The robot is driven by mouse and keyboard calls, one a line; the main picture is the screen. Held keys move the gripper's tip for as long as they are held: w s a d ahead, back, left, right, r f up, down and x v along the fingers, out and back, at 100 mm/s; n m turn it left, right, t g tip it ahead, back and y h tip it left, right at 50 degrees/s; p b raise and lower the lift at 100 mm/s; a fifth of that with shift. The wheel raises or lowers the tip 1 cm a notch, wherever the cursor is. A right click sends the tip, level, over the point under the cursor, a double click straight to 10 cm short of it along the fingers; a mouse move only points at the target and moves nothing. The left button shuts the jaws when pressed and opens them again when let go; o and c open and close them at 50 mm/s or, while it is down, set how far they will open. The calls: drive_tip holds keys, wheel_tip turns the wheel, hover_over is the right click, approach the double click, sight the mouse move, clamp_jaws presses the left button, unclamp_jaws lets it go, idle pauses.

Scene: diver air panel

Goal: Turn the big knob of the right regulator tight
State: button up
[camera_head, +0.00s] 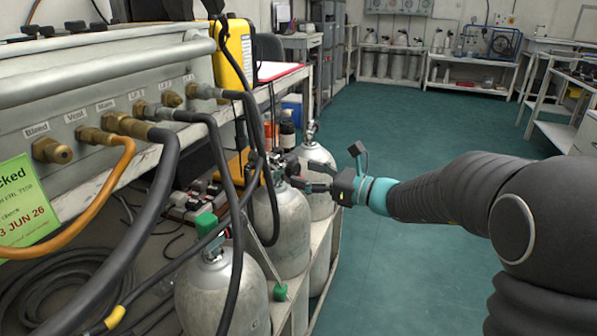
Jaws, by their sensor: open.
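My gripper (303,177) reaches in from the right, dark with a teal band at the wrist, its fingers open and pointing left. Its fingertips are at the valve top of the middle grey cylinder (279,225), in front of the rear grey cylinder (318,203). Small dark fittings (278,164) sit at the middle cylinder's top, close to the fingertips. I cannot make out the regulator's big knob there; the fingers and hoses crowd that spot. I cannot tell whether the fingers touch anything.
A grey panel (95,110) with brass fittings and thick hoses fills the left. A yellow case (236,50) stands behind the panel. The green floor (400,290) is open on the right, under my arm.

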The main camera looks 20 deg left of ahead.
drive_tip(key=shift+x, duration=1.3)
drive_tip(key=shift+c, duration=0.2)
drive_tip(key=c, duration=1.1)
drive_tip(key=m+p, duration=0.2)
drive_tip(key=shift+r+p, duration=0.3)
drive_tip(key=shift+p, duration=0.1)
drive_tip(key=m+p, duration=0.1)
drive_tip(key=m, duration=0.1)
drive_tip(key=shift+f+m+p, duration=0.1)
drive_tip(key=shift+m+p, duration=0.2)
drive_tip(key=shift+p, duration=0.05)
drive_tip(key=shift+f+m, duration=0.2)
drive_tip(key=shift+m, duration=0.2)
drive_tip(key=o, duration=1.1)
drive_tip(key=shift+o, duration=0.2)
